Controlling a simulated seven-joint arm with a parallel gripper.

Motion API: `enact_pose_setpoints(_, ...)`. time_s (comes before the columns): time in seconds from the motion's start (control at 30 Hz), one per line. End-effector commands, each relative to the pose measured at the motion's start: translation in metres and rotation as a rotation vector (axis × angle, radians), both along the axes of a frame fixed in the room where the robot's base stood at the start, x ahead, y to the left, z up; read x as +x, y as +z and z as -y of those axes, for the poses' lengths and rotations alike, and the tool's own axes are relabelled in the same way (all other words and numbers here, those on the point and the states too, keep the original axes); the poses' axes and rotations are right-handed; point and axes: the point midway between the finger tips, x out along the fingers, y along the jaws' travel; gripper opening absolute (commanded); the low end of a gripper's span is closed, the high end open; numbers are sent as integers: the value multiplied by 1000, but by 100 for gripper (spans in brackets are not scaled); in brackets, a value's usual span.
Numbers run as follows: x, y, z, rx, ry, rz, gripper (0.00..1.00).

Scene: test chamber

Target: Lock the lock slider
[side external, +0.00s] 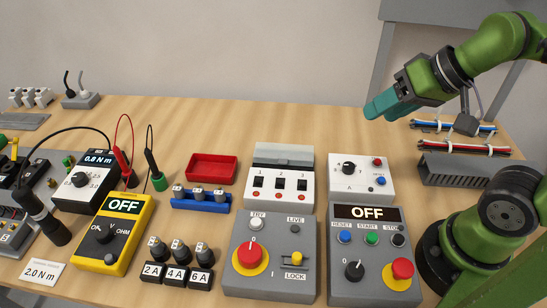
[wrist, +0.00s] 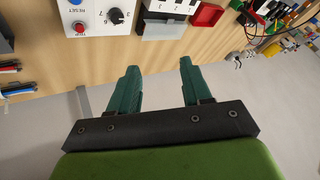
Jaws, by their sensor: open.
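The lock slider (side external: 296,259) is a small yellow knob in a slot above the LOCK label. It sits on the lower right of a grey box (side external: 243,285) that also bears a red knob on a yellow disc (side external: 250,257), a TRY button and a LIVE lamp. The slider is not in the wrist view. My gripper (side external: 374,110) is raised at the upper right, above the back of the table and well apart from the slider. In the wrist view my gripper (wrist: 159,66) is open, with nothing between its two green fingers.
Right of the lock box stands a panel reading OFF (side external: 367,213) with a red stop knob (side external: 401,272). A three-switch box (side external: 280,186) and a white dial box (side external: 361,178) stand behind. Labelled plugs (side external: 177,275) and a yellow meter (side external: 114,233) lie left.

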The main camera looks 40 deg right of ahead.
Motion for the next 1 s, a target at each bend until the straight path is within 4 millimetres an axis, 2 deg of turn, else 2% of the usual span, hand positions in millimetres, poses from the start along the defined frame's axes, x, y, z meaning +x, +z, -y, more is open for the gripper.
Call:
enact_pose_setpoints(0.03,0,-5,-7,0,28,-23,40)
enact_pose_setpoints(0.13,1,-19,-28,29,75,-107,25)
enact_pose_setpoints(0.3,-8,-47,-71,212,-109,-375,0)
enact_pose_setpoints(0.5,-22,-67,-104,360,-464,-648,0)
enact_pose_setpoints(0.6,-28,-73,-113,413,-652,-747,0)
enact_pose_setpoints(0.8,-32,-72,-119,499,-947,-847,0)
enact_pose_setpoints(1.0,-33,-72,-120,531,-1057,-873,0)
